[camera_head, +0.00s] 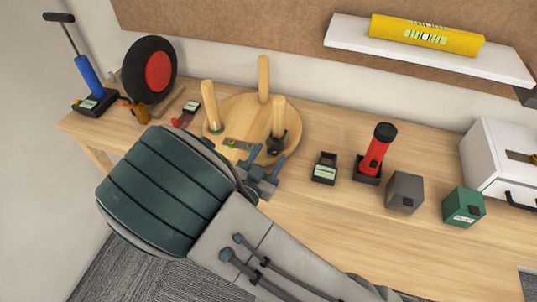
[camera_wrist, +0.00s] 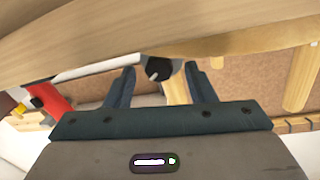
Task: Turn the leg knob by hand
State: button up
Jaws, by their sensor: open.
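An upturned round wooden stool (camera_head: 227,109) lies on the bench with its legs pointing up. A black knob (camera_head: 276,146) sits at the foot of its right leg (camera_head: 279,116). In the wrist view the knob (camera_wrist: 158,69) shows a small pale mark and appears between my fingertips, with a leg (camera_wrist: 176,90) behind it. My gripper (camera_head: 267,159) is open, its two blue fingers apart and pointing at the knob. I cannot tell whether either finger touches it. My arm hides part of the stool's front edge.
Left of the stool are a red-and-black wheel (camera_head: 157,71) and a blue pump (camera_head: 87,72). To the right stand a small black holder (camera_head: 324,168), a red flashlight (camera_head: 376,150), a grey box (camera_head: 405,192) and a green box (camera_head: 463,206). The bench (camera_head: 310,220) front is clear.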

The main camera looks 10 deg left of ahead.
jog(key=shift+w, duration=0.2)
jog(key=c, duration=1)
jog(key=shift+r+n+p, duration=0.1)
jog(key=shift+n+p, duration=0.5)
jog(key=shift+n, duration=0.2)
jog(key=shift+o, duration=0.2)
jog(key=shift+n, duration=0.8)
jog(key=o, duration=1)
jog(key=shift+c, duration=0.2)
jog(key=shift+s, duration=0.1)
